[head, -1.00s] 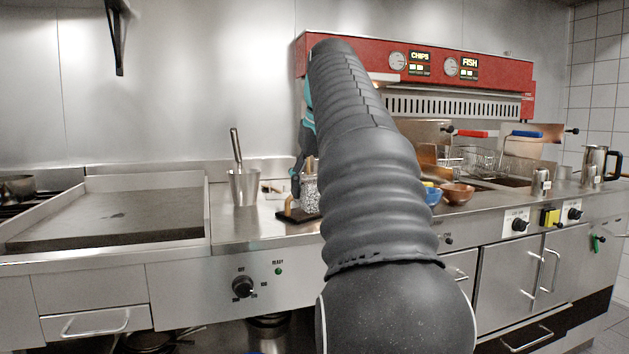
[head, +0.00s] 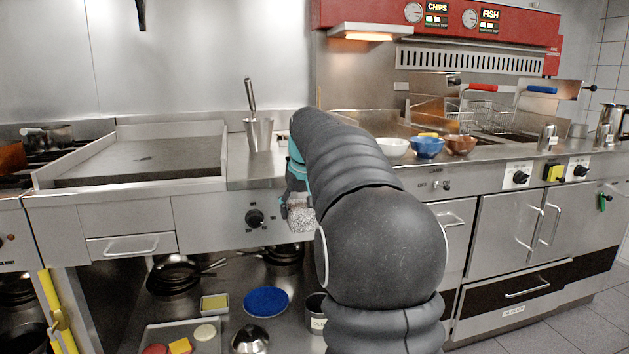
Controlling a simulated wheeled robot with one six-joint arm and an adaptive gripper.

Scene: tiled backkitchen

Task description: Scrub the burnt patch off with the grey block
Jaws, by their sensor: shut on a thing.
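The grey block (head: 301,220) is speckled and hangs low in my gripper (head: 295,204), which is shut on it. In the picture they overlap the counter's front panel, right of the black knob. My arm hides part of the gripper and the area behind it. The griddle plate (head: 190,160) lies to the left, flat and dark grey with raised metal sides. A small dark mark, the burnt patch (head: 146,158), shows near the middle of the plate. The block is apart from the plate.
A metal pot with a tool handle (head: 258,133) stands between griddle and arm. White, blue (head: 427,148) and brown bowls stand right of the arm. A pan (head: 48,135) sits far left. Below are shelves with pans, a blue plate (head: 266,301) and a tray of food.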

